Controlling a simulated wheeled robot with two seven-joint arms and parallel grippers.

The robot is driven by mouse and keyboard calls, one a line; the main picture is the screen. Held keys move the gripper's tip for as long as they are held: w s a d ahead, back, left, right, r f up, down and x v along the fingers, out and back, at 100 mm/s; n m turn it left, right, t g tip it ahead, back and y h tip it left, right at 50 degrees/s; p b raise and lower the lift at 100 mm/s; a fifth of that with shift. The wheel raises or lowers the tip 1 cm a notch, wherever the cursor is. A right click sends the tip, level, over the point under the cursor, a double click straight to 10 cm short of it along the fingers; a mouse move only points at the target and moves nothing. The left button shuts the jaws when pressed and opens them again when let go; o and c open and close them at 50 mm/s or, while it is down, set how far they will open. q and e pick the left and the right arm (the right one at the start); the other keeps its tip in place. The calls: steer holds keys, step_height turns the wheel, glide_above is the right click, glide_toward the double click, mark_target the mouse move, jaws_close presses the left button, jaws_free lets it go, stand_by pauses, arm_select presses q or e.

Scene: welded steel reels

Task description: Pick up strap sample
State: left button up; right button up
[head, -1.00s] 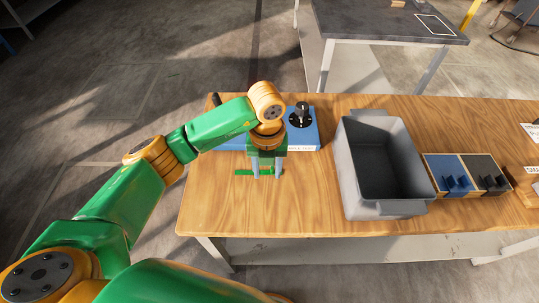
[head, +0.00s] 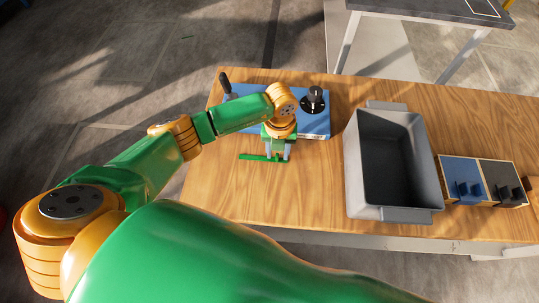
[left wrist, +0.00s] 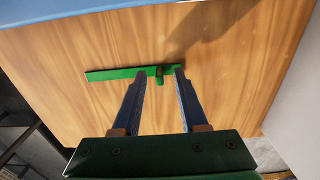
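The strap sample is likely the thin green strip (head: 250,156) lying flat on the wooden table in front of a blue device. It also shows in the left wrist view (left wrist: 108,74), with a small dark green raised piece near its right end. My left gripper (head: 277,156) points down at the strip's right part. In the left wrist view its two fingers (left wrist: 159,74) are apart, with the raised piece between their tips and a gap on each side. Whether the fingertips touch the strip I cannot tell. My right gripper is not in view.
The blue device (head: 320,125) with a black knob and dark handle stands just behind the gripper. A deep grey bin (head: 363,190) stands to the right, empty. Blue and black small holders (head: 470,182) are beyond it. The table's front left is clear.

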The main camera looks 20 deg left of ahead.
arm_select(q)
steer(key=shift+s+r, duration=0.1)
steer(key=shift+s, duration=0.05)
jaws_close()
